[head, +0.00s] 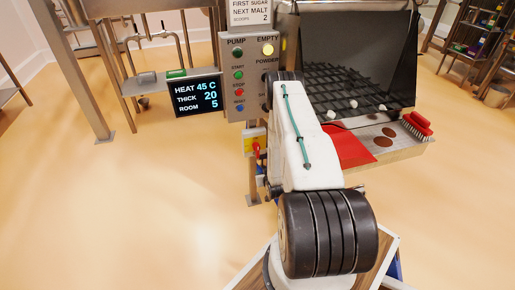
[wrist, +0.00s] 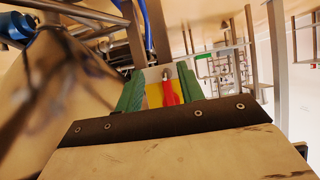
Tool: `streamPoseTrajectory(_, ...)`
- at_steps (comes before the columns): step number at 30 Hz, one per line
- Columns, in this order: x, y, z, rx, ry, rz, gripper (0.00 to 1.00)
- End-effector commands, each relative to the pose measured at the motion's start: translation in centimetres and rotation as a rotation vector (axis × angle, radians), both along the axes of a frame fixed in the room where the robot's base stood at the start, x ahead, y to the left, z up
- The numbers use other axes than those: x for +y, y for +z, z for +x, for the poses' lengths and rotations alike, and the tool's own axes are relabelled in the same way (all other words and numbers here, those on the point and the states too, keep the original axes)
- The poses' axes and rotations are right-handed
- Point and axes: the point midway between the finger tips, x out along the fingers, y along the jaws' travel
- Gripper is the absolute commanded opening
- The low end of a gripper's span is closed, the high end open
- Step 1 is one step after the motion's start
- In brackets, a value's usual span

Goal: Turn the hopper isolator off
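The hopper isolator (head: 250,142) is a yellow and pale box below the control panel in the head view, with a red handle (head: 256,149). My arm hides its right side. In the wrist view the red handle (wrist: 171,94) stands in front of the yellow plate (wrist: 154,95). My gripper (wrist: 160,86) has two green fingers set apart, one on each side of the handle in the picture. The handle is close to the right finger, with a gap to the left one. I cannot tell whether that finger touches it. The head view hides the gripper behind my arm.
The control panel (head: 239,80) with lamps and buttons is above the isolator. The hopper (head: 360,60) with its grid is at right, with a red brush (head: 417,125) on its ledge. A display (head: 198,97) hangs at left. The floor (head: 120,210) at left is clear.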

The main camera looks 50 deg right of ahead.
Motion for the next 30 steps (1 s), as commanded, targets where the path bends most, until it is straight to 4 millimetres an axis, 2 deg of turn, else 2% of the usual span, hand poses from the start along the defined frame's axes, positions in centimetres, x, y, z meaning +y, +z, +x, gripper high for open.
streamPoseTrajectory(3, -1.1, 2.7, 1.3, -0.197, 0.003, -0.126, 0.38)
streamPoseTrajectory(6, -1.6, 5.3, 2.0, -0.322, 0.007, -0.206, 0.38)
streamPoseTrajectory(10, -1.9, 7.3, 2.5, -0.405, 0.008, -0.260, 0.38)
streamPoseTrajectory(14, -2.4, 7.9, 3.5, -0.424, 0.009, -0.274, 0.38)
streamPoseTrajectory(24, -5.1, 7.8, 7.9, -0.422, 0.009, -0.272, 0.38)
streamPoseTrajectory(30, -5.8, 7.8, 9.0, -0.421, 0.009, -0.271, 0.38)
